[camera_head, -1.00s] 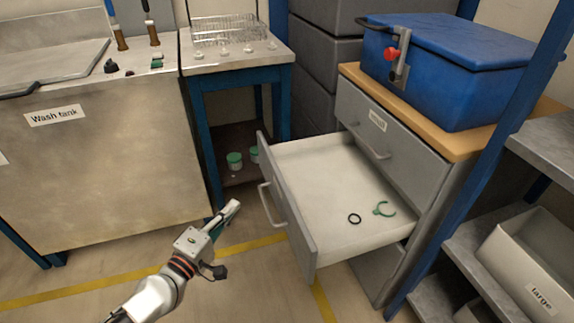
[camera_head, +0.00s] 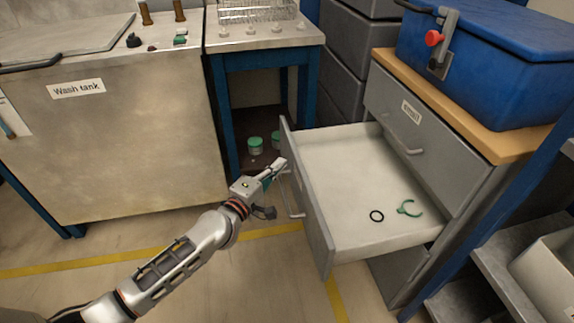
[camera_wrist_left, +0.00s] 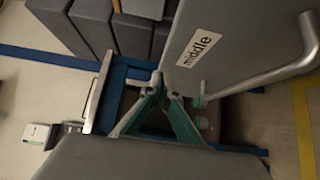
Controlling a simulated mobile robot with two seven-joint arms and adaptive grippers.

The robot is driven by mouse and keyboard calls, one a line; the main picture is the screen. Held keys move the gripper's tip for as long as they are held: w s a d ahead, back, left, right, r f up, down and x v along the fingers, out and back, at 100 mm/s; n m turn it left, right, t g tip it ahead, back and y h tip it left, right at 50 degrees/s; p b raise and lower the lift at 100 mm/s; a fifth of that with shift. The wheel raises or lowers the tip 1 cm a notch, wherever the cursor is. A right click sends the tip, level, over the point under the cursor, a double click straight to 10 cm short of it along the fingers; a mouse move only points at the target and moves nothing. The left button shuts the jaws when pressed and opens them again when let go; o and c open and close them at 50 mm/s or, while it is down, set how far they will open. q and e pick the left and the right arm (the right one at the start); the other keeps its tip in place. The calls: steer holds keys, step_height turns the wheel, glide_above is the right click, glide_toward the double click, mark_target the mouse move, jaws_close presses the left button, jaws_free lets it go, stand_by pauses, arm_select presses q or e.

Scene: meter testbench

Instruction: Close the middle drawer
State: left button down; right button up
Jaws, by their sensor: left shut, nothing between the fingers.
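The middle drawer (camera_head: 318,210) of the grey cabinet is pulled far out. A black ring (camera_head: 377,216) and a green open-ended clip (camera_head: 409,208) lie on its pale floor. Its front carries a bar handle (camera_head: 292,194), which also shows in the left wrist view (camera_wrist_left: 270,75) beside a label reading "middle" (camera_wrist_left: 200,46). My left gripper (camera_head: 281,165) is shut and empty, in front of the drawer front near the handle's far end. Its fingertips (camera_wrist_left: 164,80) show close to the drawer front in the wrist view; I cannot tell whether they touch. My right gripper is not in view.
The upper drawer, labelled "small" (camera_head: 412,112), is shut. A blue box (camera_head: 490,60) stands on the cabinet's wooden top. The wash tank (camera_head: 110,130) stands left, a blue-legged table (camera_head: 268,50) behind. A blue post (camera_head: 490,215) stands right. Floor before the drawer is clear.

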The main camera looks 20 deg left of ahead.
arm_select(q)
steer(key=shift+w+d, duration=0.5)
steer(key=shift+d, duration=0.3)
steer(key=shift+w+d, duration=0.15)
steer(key=shift+d, duration=0.1)
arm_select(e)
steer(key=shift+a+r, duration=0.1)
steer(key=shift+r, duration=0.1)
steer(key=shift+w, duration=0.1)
